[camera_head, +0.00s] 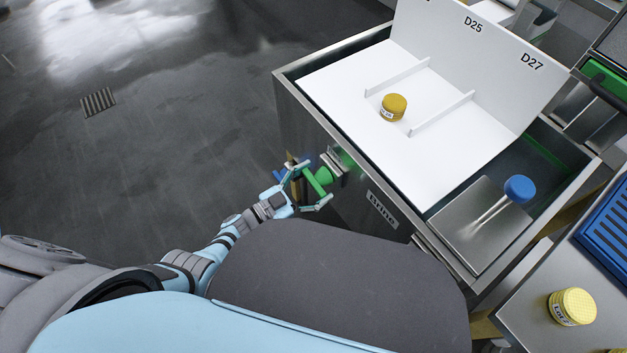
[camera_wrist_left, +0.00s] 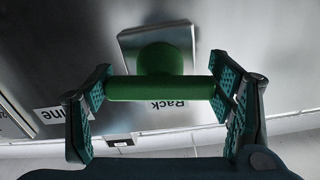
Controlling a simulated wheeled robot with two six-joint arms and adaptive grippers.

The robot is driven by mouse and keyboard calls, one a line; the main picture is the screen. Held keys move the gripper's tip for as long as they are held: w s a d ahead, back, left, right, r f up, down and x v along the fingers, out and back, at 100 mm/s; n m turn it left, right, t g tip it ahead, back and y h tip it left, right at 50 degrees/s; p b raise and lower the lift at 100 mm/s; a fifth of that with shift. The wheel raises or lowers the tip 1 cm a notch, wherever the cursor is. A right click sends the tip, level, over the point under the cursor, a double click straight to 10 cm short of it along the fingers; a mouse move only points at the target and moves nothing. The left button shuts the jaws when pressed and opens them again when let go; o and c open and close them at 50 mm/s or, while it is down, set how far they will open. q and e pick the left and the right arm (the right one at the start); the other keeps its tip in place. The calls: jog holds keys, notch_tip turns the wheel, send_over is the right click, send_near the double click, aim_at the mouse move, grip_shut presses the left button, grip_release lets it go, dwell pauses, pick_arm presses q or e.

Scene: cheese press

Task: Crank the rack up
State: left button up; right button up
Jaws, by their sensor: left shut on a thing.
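A green crank handle (camera_head: 322,178) stands out from the front of the steel brine tank (camera_head: 312,132). My left gripper (camera_head: 314,184) is shut on it. In the left wrist view the handle (camera_wrist_left: 160,88) is a T-shaped grip, with one finger of my gripper (camera_wrist_left: 162,90) at each end of its bar. The white rack (camera_head: 350,85), with low dividers and a tall back marked D25 and D27, is at the tank's top. A yellow cheese (camera_head: 394,107) sits between two dividers. My right gripper is not in view.
A blue round knob (camera_head: 519,188) stands over a steel lid at the tank's right end. A yellow labelled cheese (camera_head: 572,307) is on a steel counter at the lower right, near a blue slatted tray (camera_head: 610,235).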

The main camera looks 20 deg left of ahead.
pick_arm(q)
jog(key=shift+s+f+n, duration=0.1)
jog(key=shift+n, duration=0.8)
jog(key=o, duration=1.2)
jog(key=shift+c, duration=0.2)
jog(key=shift+s+a, duration=0.2)
jog(key=v, duration=1.1)
jog(key=shift+s, duration=0.2)
jog(key=shift+a, duration=0.1)
